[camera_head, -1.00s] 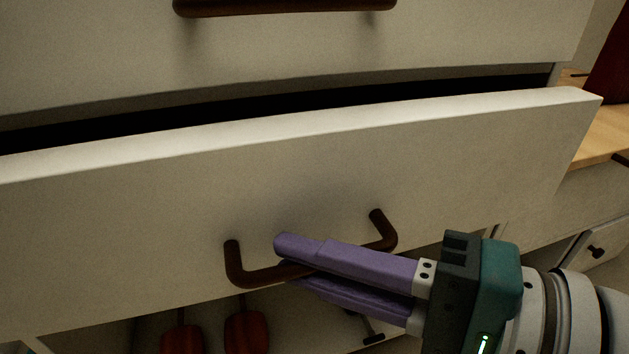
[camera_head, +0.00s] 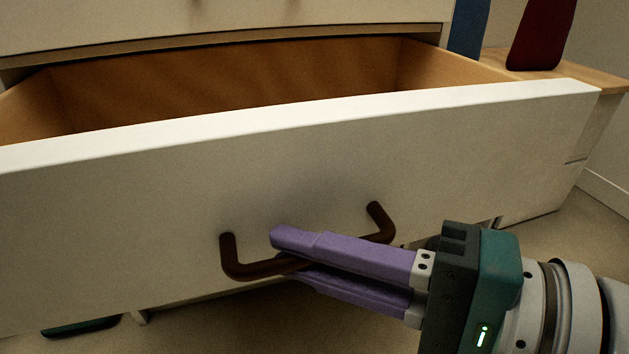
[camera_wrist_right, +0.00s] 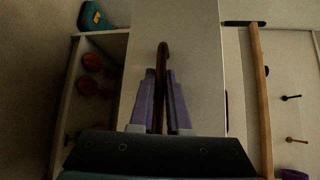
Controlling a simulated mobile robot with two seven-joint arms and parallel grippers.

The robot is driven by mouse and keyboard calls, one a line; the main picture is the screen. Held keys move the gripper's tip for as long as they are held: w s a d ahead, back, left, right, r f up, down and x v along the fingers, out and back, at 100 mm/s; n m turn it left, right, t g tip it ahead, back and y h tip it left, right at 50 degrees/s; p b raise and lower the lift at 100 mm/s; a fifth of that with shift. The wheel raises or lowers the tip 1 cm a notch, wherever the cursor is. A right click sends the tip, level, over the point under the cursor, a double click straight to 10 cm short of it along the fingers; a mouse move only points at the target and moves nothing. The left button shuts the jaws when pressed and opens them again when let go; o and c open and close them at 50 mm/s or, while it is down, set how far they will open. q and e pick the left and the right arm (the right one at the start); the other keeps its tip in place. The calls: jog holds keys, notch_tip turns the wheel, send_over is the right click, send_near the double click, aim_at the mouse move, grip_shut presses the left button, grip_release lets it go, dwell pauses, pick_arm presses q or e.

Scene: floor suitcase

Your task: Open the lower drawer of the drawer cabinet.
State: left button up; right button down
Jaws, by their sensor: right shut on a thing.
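The lower drawer (camera_head: 150,220) of the white drawer cabinet (camera_head: 240,18) stands well open, its wooden inside (camera_head: 250,82) showing and no contents visible. Its dark brown bar handle (camera_head: 238,270) is on the front panel. My right gripper (camera_head: 280,255) has its purple fingers shut on the handle, right of its left bend. In the right wrist view the handle (camera_wrist_right: 162,62) passes between the two fingers (camera_wrist_right: 161,100). My left gripper is not in view.
A wooden-topped low unit (camera_head: 500,62) stands at the right, with a dark red object (camera_head: 542,35) and a blue object (camera_head: 468,28) on it. Bare floor (camera_head: 545,235) shows at the right. In the wrist view, reddish things (camera_wrist_right: 92,62) sit in an open space beside the drawer.

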jog(key=shift+w, duration=0.2)
jog(key=c, duration=0.9)
grip_release()
jog(key=p+v, duration=0.2)
jog(key=v, duration=0.8)
jog(key=shift+a, duration=0.1)
